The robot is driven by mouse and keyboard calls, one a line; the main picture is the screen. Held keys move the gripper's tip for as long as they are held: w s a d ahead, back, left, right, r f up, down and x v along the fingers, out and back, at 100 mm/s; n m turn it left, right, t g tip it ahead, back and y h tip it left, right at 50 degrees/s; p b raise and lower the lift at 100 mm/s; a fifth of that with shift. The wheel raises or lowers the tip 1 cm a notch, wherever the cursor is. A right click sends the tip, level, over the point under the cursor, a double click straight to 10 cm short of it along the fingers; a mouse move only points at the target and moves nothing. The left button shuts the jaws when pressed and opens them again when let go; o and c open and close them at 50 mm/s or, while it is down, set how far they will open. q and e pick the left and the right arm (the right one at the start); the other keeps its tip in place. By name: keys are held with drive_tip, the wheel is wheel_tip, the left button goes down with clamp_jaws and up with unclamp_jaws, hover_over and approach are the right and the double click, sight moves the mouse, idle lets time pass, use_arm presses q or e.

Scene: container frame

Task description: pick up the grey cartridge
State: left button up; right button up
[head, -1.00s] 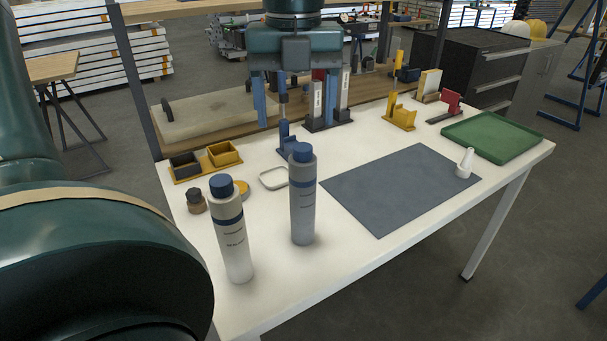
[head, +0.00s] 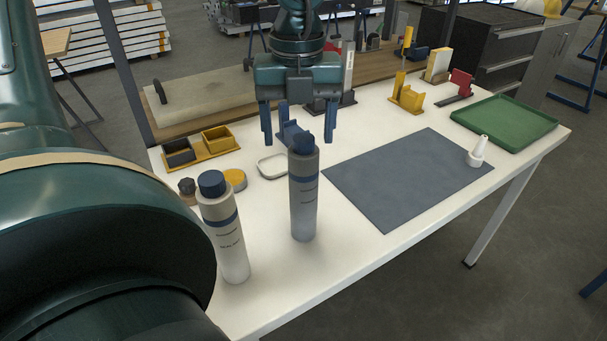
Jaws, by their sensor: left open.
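A grey cartridge (head: 304,205) with a blue cap stands upright on the white table. A second, paler bottle (head: 232,250), also with a blue cap and a dark band, stands upright to its left, nearer the front edge. My left gripper (head: 298,138) hangs pointing down behind the grey cartridge in the picture. Its blue fingers are wide apart, one on each side of the cartridge's top as seen here. Nothing shows between them in their grip, and I see no contact. A blue holder behind the cartridge is partly hidden. My right gripper is not in view.
A grey mat (head: 405,180) lies right of the cartridge, with a white nozzle-like piece (head: 478,152) on its right edge. A green tray (head: 505,122), a yellow holder (head: 407,98), yellow bins (head: 217,140) and a small white dish (head: 272,166) stand around. The front table strip is clear.

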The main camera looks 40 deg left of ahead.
use_arm(q)
hover_over(304, 193)
drive_tip(key=w+a, duration=0.2)
wheel_tip(304, 193, down, 5)
drive_tip(key=shift+s+d, duration=0.1)
drive_tip(key=shift+c, duration=0.3)
clamp_jaws()
